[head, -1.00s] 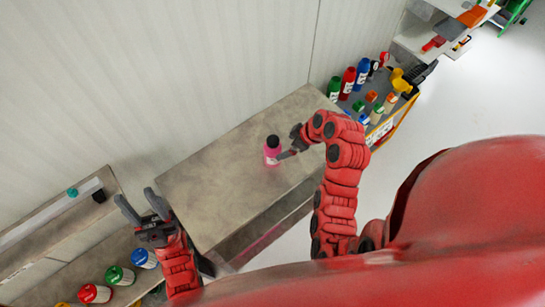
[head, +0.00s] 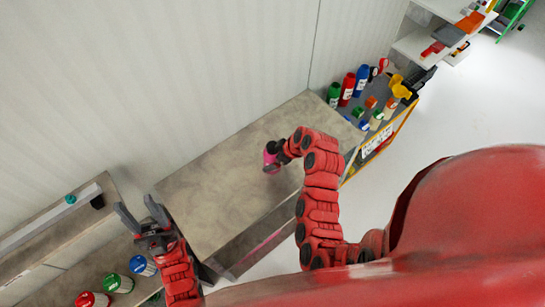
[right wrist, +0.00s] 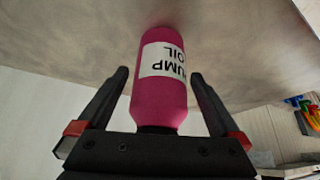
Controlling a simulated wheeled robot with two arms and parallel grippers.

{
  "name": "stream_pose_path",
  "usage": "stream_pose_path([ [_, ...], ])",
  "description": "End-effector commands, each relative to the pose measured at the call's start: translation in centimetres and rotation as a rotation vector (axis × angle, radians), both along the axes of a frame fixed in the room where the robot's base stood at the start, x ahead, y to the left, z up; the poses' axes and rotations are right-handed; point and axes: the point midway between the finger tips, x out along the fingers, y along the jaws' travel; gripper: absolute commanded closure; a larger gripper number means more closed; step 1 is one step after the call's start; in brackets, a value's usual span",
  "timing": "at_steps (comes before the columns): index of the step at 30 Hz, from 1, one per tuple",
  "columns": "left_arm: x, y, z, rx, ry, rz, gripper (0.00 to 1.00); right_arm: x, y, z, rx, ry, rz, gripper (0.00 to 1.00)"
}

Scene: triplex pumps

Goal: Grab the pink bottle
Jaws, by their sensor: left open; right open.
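The pink bottle (head: 270,160) stands on the grey table (head: 225,180), with its dark cap partly hidden by my right gripper in the head view. In the right wrist view the pink bottle (right wrist: 160,95) carries a white label reading "PUMP OIL" and appears upside down. My right gripper (right wrist: 158,78) is open, with one finger on each side of the bottle; small gaps show between fingers and bottle. It also shows in the head view (head: 277,150) at the bottle's top. My left gripper (head: 136,212) is open and empty beside the table's left end.
A shelf at the right holds green, red and blue bottles (head: 348,85) and several small items. At the lower left, a bench carries red, green and blue round containers (head: 118,283). The wall runs behind the table. The table's left part is clear.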

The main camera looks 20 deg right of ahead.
Motion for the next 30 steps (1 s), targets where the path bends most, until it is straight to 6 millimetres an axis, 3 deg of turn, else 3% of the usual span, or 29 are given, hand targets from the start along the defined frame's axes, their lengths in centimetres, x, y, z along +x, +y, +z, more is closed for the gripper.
stream_pose_path([
  [4, 0.0, 0.0, -0.04, 0.0, 0.0, 0.0, 0.5, 0.0, -0.02, -0.02, 0.0, 0.0, 0.0, 0.04],
  [20, 0.0, 0.0, -0.04, 0.0, 0.0, 0.0, 0.5, 0.0, -0.02, 0.0, 0.0, 0.0, 0.0, 0.99],
  [30, -0.01, 0.0, -0.22, 0.0, 0.0, 0.0, 0.5, 0.06, -0.01, 0.12, 0.0, -0.002, 0.0, 1.0],
])
